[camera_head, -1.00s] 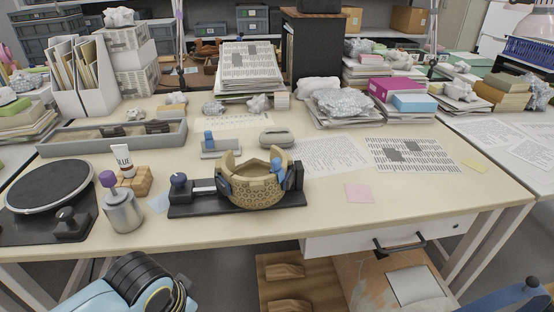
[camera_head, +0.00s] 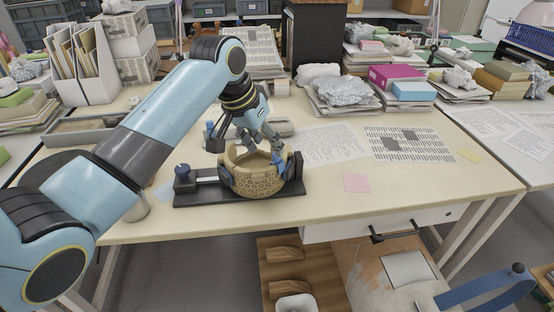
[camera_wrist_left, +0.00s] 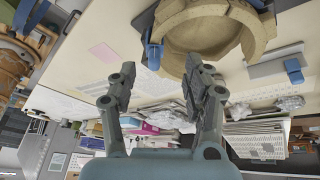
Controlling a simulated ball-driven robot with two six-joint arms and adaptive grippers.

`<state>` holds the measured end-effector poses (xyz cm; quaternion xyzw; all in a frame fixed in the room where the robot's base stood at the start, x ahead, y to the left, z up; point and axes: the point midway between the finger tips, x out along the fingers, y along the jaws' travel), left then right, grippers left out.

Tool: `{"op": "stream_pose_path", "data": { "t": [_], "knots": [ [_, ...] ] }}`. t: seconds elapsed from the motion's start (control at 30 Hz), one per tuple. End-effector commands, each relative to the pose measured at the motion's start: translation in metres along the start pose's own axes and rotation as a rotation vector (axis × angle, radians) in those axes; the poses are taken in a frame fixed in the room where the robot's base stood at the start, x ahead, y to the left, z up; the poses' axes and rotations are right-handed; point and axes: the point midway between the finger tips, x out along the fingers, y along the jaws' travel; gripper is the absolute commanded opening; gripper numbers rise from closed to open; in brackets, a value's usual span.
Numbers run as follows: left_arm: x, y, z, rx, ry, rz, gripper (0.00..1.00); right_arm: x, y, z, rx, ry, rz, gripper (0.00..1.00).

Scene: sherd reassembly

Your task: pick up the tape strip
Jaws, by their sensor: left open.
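The pale patterned bowl (camera_head: 258,185) stands in the black clamp stand (camera_head: 215,196), its rim gapped and uneven. A blue strip (camera_head: 278,160) is on its right side; a blue piece also shows on the bowl in the left wrist view (camera_wrist_left: 152,52). Another blue strip (camera_head: 209,130) stands on a small pale grey holder behind the bowl, and shows in the left wrist view (camera_wrist_left: 293,70). I cannot tell for certain which is the tape strip. My left gripper (camera_head: 262,140) is open and empty, above the bowl's rear rim. My right gripper is not in view.
A grey tray (camera_head: 75,135) lies behind my left arm. Printed sheets (camera_head: 410,145) and a pink note (camera_head: 356,183) lie flat to the right. Paper stacks (camera_head: 345,95) stand at the back. The front right of the table (camera_head: 430,190) is clear.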

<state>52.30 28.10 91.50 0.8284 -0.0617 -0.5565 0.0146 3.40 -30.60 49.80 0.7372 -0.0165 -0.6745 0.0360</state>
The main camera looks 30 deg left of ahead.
Motion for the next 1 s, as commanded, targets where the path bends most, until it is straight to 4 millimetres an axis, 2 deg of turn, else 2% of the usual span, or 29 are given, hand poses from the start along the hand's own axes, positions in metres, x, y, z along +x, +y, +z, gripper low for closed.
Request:
{"op": "stream_pose_path", "data": {
  "t": [0.17, 0.43, 0.53, 0.73, 0.77, 1.0],
  "knots": [
    [0.015, 0.002, -0.001, 0.000, 0.000, 0.001, 0.50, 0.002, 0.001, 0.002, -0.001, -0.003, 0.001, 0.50],
    [0.055, 0.007, -0.004, 0.000, -0.002, 0.000, 0.50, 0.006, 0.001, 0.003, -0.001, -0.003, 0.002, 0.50],
    [0.062, 0.007, -0.005, 0.000, 0.000, 0.000, 0.50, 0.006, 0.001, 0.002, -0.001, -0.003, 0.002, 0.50],
    [0.062, 0.007, -0.005, 0.001, 0.001, -0.001, 0.50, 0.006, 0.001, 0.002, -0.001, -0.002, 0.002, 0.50],
    [0.062, 0.007, -0.005, 0.001, 0.001, -0.001, 0.49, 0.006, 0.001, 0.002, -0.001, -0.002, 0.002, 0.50],
    [0.062, 0.007, -0.005, 0.000, 0.000, -0.001, 0.17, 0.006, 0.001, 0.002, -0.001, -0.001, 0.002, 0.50]
  ]
}}
